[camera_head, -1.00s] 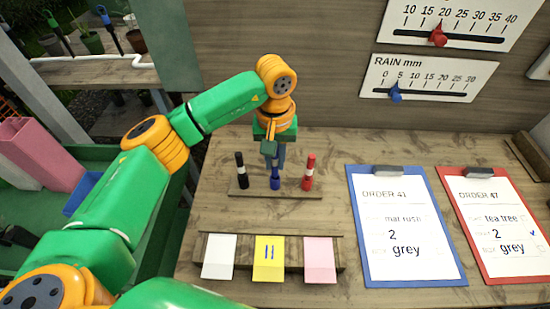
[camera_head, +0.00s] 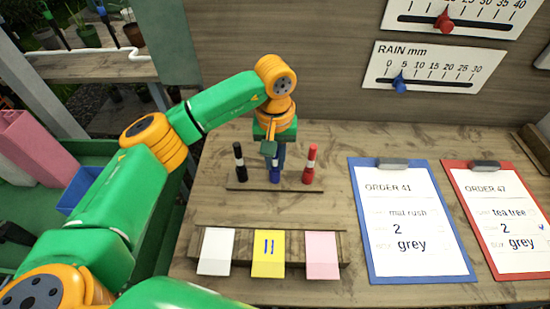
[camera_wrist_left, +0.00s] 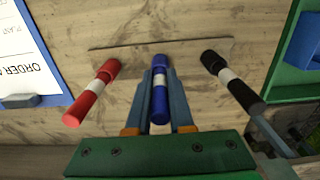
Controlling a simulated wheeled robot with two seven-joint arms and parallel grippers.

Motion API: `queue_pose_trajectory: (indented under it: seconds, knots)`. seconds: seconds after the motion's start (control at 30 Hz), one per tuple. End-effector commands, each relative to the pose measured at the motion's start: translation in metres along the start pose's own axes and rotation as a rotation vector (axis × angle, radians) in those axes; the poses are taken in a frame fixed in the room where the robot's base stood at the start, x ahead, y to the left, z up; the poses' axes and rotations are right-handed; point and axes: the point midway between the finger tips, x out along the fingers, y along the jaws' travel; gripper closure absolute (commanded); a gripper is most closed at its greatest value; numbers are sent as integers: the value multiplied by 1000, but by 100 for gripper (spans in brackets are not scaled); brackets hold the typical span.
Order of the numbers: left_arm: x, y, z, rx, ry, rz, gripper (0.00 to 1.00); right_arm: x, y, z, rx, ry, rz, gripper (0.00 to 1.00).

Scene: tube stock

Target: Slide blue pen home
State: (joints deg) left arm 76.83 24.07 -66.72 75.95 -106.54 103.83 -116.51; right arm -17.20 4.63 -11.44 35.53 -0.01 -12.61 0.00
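The blue pen (camera_head: 276,178) stands upright in the middle of a low wooden pen stand (camera_head: 250,187), between a black pen (camera_head: 240,165) and a red pen (camera_head: 310,165). My left gripper (camera_head: 273,158) points down over the stand. In the left wrist view its two fingers (camera_wrist_left: 160,80) lie close along both sides of the blue pen (camera_wrist_left: 160,105) and appear shut on it. The blue pen's foot looks level with its neighbours; whether it is fully seated is hidden. My right gripper is not in view.
White (camera_head: 216,252), yellow (camera_head: 268,262) and pink (camera_head: 322,255) cards lean on a wooden rack in front. Blue (camera_head: 370,255) and red (camera_head: 478,235) clipboards lie to the right. Rain and upper gauges hang on the back wall. The bench between stand and rack is clear.

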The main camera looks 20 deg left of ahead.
Motion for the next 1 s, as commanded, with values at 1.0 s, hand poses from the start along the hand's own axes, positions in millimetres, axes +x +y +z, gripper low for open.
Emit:
queue_pose_trajectory:
  seconds: [1.0]
  knots:
    - [-72, 0, 0, 0, 0, 0, 45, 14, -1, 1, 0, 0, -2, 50]
